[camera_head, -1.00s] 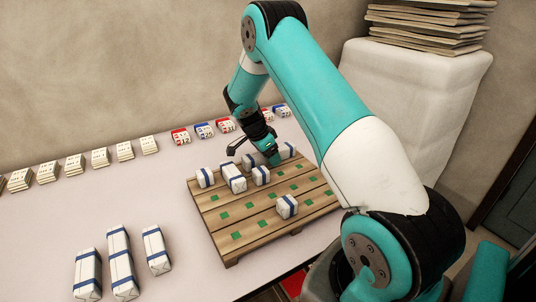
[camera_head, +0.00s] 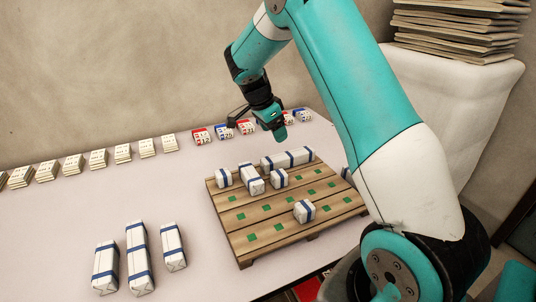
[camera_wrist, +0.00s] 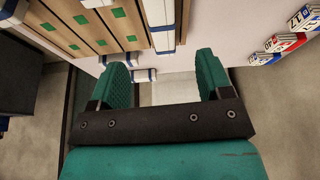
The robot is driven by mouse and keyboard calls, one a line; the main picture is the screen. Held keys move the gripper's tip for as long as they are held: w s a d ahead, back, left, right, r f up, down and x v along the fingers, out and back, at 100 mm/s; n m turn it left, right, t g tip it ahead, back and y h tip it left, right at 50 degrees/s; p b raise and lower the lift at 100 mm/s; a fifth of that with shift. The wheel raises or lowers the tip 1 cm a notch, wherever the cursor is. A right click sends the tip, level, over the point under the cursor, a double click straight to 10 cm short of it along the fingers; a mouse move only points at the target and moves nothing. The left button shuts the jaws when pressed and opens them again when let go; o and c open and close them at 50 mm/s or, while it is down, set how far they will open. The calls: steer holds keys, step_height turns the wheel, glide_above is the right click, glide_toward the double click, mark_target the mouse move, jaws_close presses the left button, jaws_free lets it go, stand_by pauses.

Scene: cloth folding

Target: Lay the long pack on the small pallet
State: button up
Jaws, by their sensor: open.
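A long white pack (camera_head: 288,158) with blue bands lies flat along the far edge of the wooden pallet (camera_head: 240,245), which has green squares on its slats. In the wrist view, a white pack with a blue band (camera_wrist: 163,40) lies at the pallet's edge. My gripper (camera_head: 272,120) is open and empty, raised above and behind the pallet's far edge, apart from the long pack. Its two green fingers stand spread in the wrist view (camera_wrist: 163,80). Another long pack (camera_head: 139,258) lies on the table at the left.
Shorter packs (camera_head: 251,178) (camera_head: 304,211) sit on the pallet. Two shorter packs (camera_head: 105,268) (camera_head: 173,246) flank the long one on the table. Stacks of cards (camera_head: 98,159) and red and blue number blocks (camera_head: 224,132) line the back. The table's left middle is clear.

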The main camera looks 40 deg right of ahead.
steer(key=s+a+r+n+t+y, duration=0.1)
steer(key=s+a+r+n, duration=0.2)
steer(key=a+n, duration=0.3)
steer(key=s+a+r+n+y, duration=0.2)
steer(key=s+a+r+n, duration=0.15)
steer(key=a, duration=0.45)
steer(key=s+a+r+n+t+y, duration=0.1)
steer(key=s+a+r+n, duration=0.1)
steer(key=s+a+n, duration=0.4)
steer(key=s+a+r+n+y, duration=0.1)
steer(key=s+a+n+y, duration=0.1)
steer(key=s+a+n, duration=0.4)
steer(key=s+a+r+n+g+y, duration=0.1)
steer(key=s+a+n+y, duration=0.1)
steer(key=s+a+n, duration=0.4)
steer(key=s, duration=0.5)
steer(key=shift+a+r, duration=0.25)
steer(key=shift+r, duration=0.1)
